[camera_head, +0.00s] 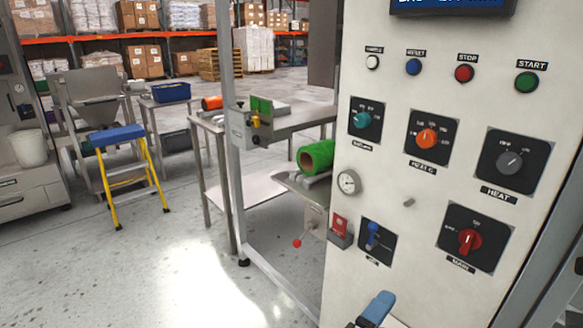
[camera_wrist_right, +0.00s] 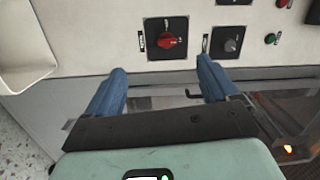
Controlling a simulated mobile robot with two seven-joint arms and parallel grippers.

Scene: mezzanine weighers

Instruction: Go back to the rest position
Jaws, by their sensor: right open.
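In the right wrist view my right gripper (camera_wrist_right: 160,68) is open, its two blue fingers wide apart with nothing between them. Beyond the fingertips is the pale control panel (camera_wrist_right: 90,30), with a red knob (camera_wrist_right: 170,41) and a grey knob (camera_wrist_right: 232,45).
The control panel (camera_head: 400,200) fills the right side of the head view, close by. Left of it stand a metal frame bench with a green roll (camera_head: 315,156), a yellow step stool (camera_head: 121,175) with a blue top, and a white bucket (camera_head: 28,148). Open floor (camera_head: 130,270) lies lower left.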

